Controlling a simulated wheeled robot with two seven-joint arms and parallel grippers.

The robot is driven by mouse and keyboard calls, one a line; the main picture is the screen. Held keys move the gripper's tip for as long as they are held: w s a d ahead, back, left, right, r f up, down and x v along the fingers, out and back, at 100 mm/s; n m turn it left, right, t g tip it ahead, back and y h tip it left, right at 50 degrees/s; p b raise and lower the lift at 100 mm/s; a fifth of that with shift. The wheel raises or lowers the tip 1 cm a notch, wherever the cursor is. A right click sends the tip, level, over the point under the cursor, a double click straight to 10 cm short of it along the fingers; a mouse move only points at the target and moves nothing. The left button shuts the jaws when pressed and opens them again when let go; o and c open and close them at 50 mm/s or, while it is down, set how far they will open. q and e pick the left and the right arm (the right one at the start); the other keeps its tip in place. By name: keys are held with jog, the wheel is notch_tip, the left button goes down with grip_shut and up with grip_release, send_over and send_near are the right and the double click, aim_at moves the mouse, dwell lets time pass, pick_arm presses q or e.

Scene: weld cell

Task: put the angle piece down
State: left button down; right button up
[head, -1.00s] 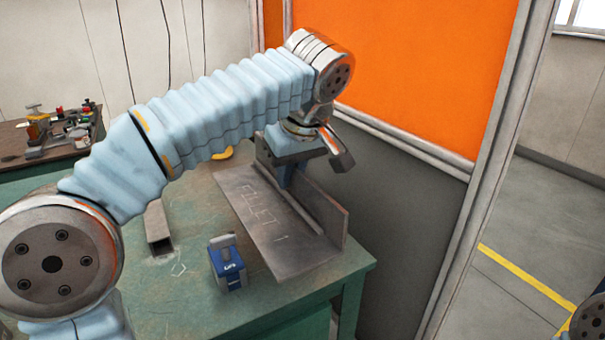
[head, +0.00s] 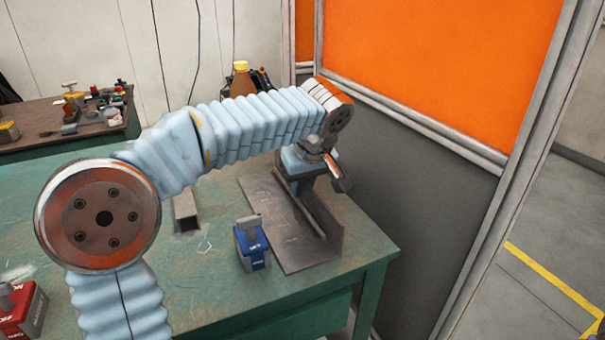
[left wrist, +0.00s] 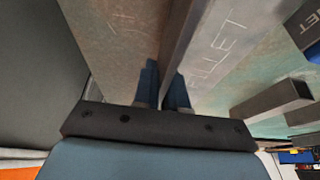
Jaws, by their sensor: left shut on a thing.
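The angle piece is a grey-brown steel base plate (head: 290,240) with chalk lettering and a plate standing upright on it (head: 325,215). It is at the right part of the green table (head: 205,280), near the corner. My left gripper (head: 299,180) reaches down from above, shut on the upright plate towards its far end. In the left wrist view the blue fingers (left wrist: 163,85) sit on either side of the upright plate (left wrist: 187,30), with the lettered base plate (left wrist: 222,50) beyond. The piece looks level and at the table top; its underside is hidden, so contact is unclear. My right gripper is not in view.
A blue block-like tool (head: 253,245) stands close beside the base plate's left edge. A square steel tube (head: 186,211) lies farther left. A red box (head: 20,310) is at lower left. An orange screen (head: 430,70) stands behind and right. The table front is clear.

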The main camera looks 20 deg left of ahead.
pick_arm(q)
jog(key=c, duration=1.6)
grip_release()
jog(key=shift+f, duration=0.1)
jog(key=o, duration=0.4)
